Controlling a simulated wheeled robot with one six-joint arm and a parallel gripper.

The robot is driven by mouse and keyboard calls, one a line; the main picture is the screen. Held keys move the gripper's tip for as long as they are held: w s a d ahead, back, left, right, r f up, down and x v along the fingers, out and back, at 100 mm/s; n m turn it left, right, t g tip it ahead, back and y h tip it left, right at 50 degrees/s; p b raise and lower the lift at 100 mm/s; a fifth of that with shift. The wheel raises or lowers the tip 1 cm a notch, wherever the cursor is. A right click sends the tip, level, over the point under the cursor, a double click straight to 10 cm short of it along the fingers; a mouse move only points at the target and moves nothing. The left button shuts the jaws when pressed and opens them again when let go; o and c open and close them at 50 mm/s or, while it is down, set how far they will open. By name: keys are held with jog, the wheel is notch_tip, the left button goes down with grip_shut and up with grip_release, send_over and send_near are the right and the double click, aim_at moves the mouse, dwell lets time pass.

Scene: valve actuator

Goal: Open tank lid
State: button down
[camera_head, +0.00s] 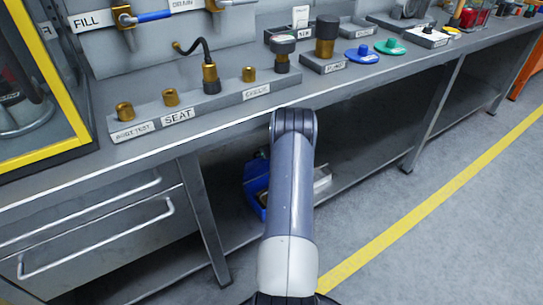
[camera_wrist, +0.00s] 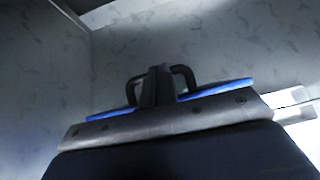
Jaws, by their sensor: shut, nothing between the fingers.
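In the wrist view, my gripper (camera_wrist: 156,78) shows as two dark fingers pressed together, with nothing visible between them. A flat blue surface, which looks like the tank lid (camera_wrist: 220,88), lies just beyond the gripper's grey body. A black handle (camera_wrist: 186,76) shows on both sides of the fingers; its middle is hidden behind them. I cannot tell whether they touch it. In the head view, a blue object (camera_head: 252,187), probably the tank, is on the shelf under the bench. My forearm covers part of it, and my gripper is hidden there.
The bench (camera_head: 232,123) overhangs the shelf, and a bench leg (camera_head: 206,222) stands left of my arm. A grey metal part (camera_head: 322,178) lies right of the blue object. A fittings rack (camera_head: 222,101) stands on top. The floor right of my arm is clear.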

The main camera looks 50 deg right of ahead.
jog(key=w+d, duration=0.1)
jog(key=w, duration=0.6)
jog(key=shift+d, duration=0.4)
dwell(0.9)
